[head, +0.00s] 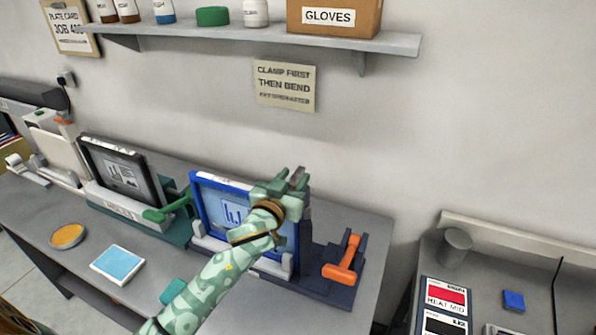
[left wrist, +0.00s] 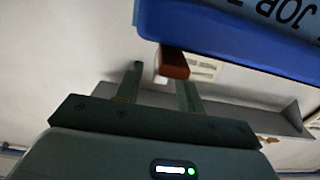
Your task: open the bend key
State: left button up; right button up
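A blue-framed panel (head: 197,207) stands upright on a dark base on the bench. My left gripper (head: 290,180) is at its upper right corner, fingers apart, and my arm covers part of the panel. In the left wrist view the gripper (left wrist: 158,82) is open. A red-brown block (left wrist: 174,63) shows at the blue frame's edge (left wrist: 220,45), close to one finger; whether they touch I cannot tell. An orange lever (head: 345,260) lies on the base right of the panel, apart from the gripper. Which part is the bend key is not marked. My right gripper is out of view.
A black-framed panel (head: 122,172) with a green lever (head: 168,208) stands to the left. A yellow disc (head: 67,236) and a light-blue plate (head: 118,264) lie at the front. A shelf (head: 250,35) hangs above. A gap separates the right-hand bench (head: 490,262).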

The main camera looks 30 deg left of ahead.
aim_at(298, 172)
pick_arm(q)
jog(key=shift+w+a, duration=0.1)
jog(key=shift+w, duration=1.4)
grip_shut()
